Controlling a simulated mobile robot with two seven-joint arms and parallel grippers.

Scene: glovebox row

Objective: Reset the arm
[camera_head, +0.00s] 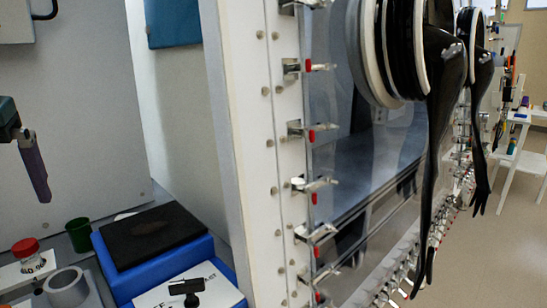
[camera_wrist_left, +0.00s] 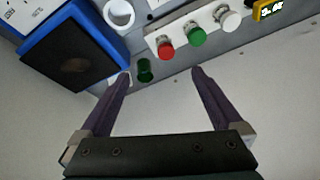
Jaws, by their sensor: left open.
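My left gripper (camera_head: 35,170) hangs at the left edge of the head view, with its dark purple fingers pointing down. In the left wrist view the two fingers of the left gripper (camera_wrist_left: 161,73) are spread wide with nothing between them. They are above and apart from the items on the surface. My right arm and gripper are not in view.
A glovebox (camera_head: 375,150) with hanging black gloves (camera_head: 440,120) stands right.

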